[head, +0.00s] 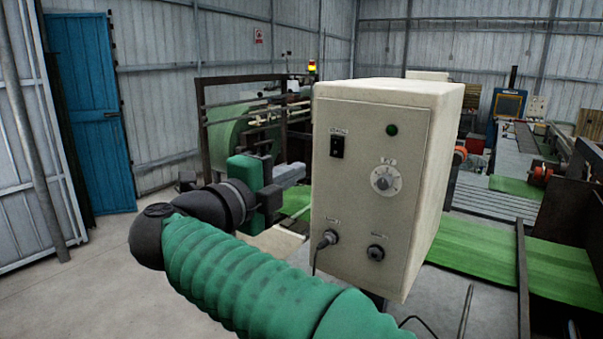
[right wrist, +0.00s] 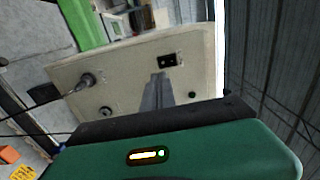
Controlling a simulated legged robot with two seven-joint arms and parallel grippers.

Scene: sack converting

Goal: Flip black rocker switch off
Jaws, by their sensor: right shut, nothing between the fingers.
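The black rocker switch (head: 337,147) sits at the upper left of the front panel of a beige control box (head: 364,215), under a small label. Which way it is tipped is too small to tell. My right gripper (head: 300,173) is left of the box in the head view, its grey fingers shut and empty, pointing toward the box. In the right wrist view the shut fingers (right wrist: 158,78) point at the panel, with their tips just beside the switch (right wrist: 168,60). I cannot tell whether they touch the panel. My left gripper is out of view.
The panel also carries a dial (head: 385,182), a green lamp (head: 392,130), a plugged-in cable connector (head: 328,238) and another socket (head: 375,252). A converting machine (head: 240,130) stands behind. A conveyor with green sheet (head: 490,262) lies at right. Floor at left is clear.

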